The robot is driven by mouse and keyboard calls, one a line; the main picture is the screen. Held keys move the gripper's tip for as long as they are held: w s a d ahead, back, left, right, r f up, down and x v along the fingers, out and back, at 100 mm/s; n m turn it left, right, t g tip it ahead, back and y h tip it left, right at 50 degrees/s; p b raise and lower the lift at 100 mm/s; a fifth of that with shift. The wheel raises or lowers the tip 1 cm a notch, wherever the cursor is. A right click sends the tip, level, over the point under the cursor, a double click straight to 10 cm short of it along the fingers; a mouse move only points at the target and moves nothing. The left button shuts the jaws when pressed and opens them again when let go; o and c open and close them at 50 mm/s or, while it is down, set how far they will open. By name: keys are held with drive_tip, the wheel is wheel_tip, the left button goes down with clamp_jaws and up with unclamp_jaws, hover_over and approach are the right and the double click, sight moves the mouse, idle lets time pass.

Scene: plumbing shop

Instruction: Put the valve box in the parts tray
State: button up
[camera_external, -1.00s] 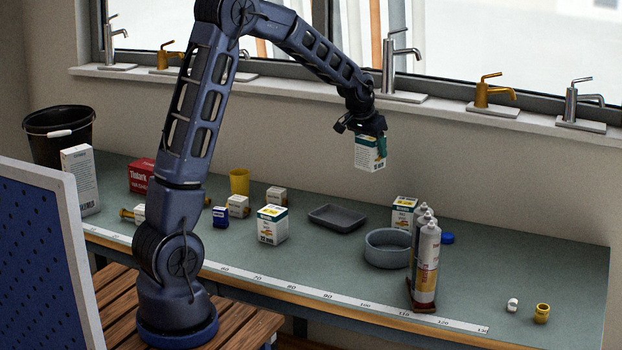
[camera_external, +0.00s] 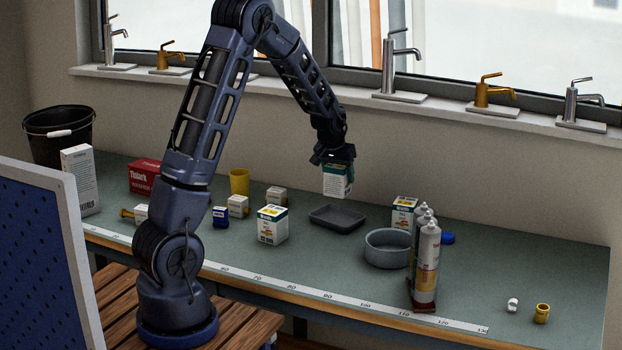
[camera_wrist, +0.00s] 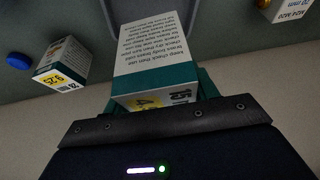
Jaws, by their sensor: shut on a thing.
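My gripper (camera_external: 334,158) is shut on a white and green box (camera_external: 337,181) with printed text, the valve box as far as I can tell. In the wrist view the held box (camera_wrist: 152,60) extends out from the jaws, showing a green band and a yellow patch. The dark grey, shallow parts tray (camera_external: 337,219) lies on the bench, apparently empty. The held box is in the air above the tray, apart from it. My fingertips are mostly hidden behind the box and wrist.
A similar box (camera_external: 273,225) stands left of the tray, and another (camera_external: 403,214) stands right of it. A round grey bowl (camera_external: 387,248) and upright cartridges (camera_external: 426,268) are at the right. A yellow cup (camera_external: 239,182) and small boxes stand left. The bench's right part is mostly clear.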

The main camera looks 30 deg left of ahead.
drive_tip(key=shift+f, duration=4.4)
drive_tip(key=o, duration=1.1)
drive_tip(key=shift+f, duration=0.15)
